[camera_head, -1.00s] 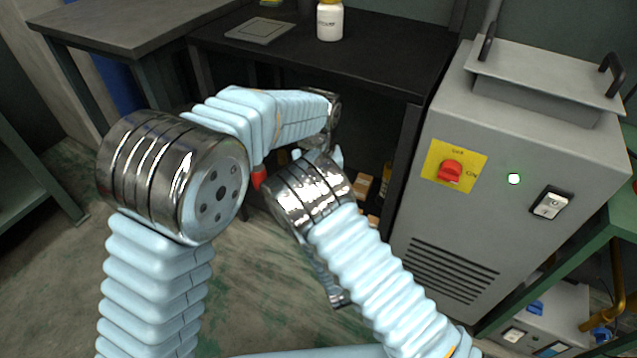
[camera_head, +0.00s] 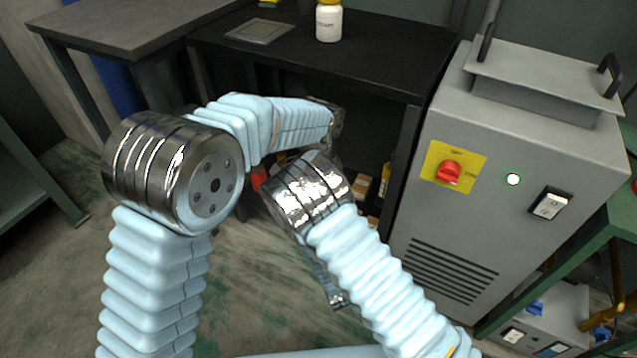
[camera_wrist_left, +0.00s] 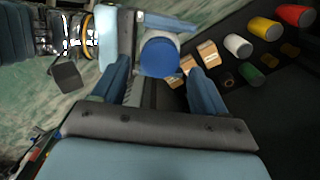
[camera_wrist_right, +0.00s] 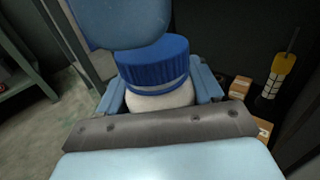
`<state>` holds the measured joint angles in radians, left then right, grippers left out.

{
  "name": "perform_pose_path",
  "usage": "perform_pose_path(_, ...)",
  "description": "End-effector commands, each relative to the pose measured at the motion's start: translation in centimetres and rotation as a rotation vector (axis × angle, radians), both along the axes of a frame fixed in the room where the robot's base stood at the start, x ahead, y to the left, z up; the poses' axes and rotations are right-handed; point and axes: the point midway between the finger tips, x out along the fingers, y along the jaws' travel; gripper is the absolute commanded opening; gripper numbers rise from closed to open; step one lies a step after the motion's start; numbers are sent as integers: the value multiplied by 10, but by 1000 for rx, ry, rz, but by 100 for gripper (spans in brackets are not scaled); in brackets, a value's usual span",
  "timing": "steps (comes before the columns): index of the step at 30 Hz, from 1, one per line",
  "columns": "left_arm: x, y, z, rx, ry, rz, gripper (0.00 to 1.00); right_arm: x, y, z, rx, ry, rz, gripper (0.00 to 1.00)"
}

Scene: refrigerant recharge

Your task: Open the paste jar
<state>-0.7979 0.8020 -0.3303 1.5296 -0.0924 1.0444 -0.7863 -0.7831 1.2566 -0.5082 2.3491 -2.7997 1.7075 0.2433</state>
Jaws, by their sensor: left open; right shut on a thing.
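The paste jar has a ribbed blue lid (camera_wrist_right: 153,65) and a white body (camera_wrist_right: 160,99). My right gripper (camera_wrist_right: 157,82) is shut on the white body, with the lid sitting on top. In the left wrist view the round lid top (camera_wrist_left: 159,58) shows between the two fingers of my left gripper (camera_wrist_left: 160,70), which is open. I cannot tell whether those fingers touch the lid. In the head view my arms hide the jar and most of both grippers.
A black table (camera_head: 390,45) at the back holds a white bottle with a yellow cap (camera_head: 329,22) and a flat grey plate (camera_head: 260,32). A grey machine (camera_head: 480,215) stands at the right. Small boxes and coloured containers (camera_wrist_left: 238,45) sit on a shelf near the grippers.

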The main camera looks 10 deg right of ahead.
Motion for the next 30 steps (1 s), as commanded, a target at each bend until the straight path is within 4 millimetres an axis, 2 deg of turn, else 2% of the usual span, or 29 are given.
perform_pose_path(3, 0, 0, -17, 1, 1, 1, 73, 0, 0, 0, 0, -1, 0, 0)
perform_pose_path(6, 0, 0, -26, 0, 1, 2, 73, 0, 0, 1, 0, -1, 0, 0)
perform_pose_path(16, 0, 1, -31, -1, 0, 2, 73, 0, 0, 0, 0, -1, 0, 0)
perform_pose_path(27, 0, 1, -30, -1, 0, 3, 16, 0, 0, 0, 0, -1, 0, 0)
perform_pose_path(30, 0, 1, -30, -1, -2, 17, 15, 0, 0, 0, 0, -1, 0, 0)
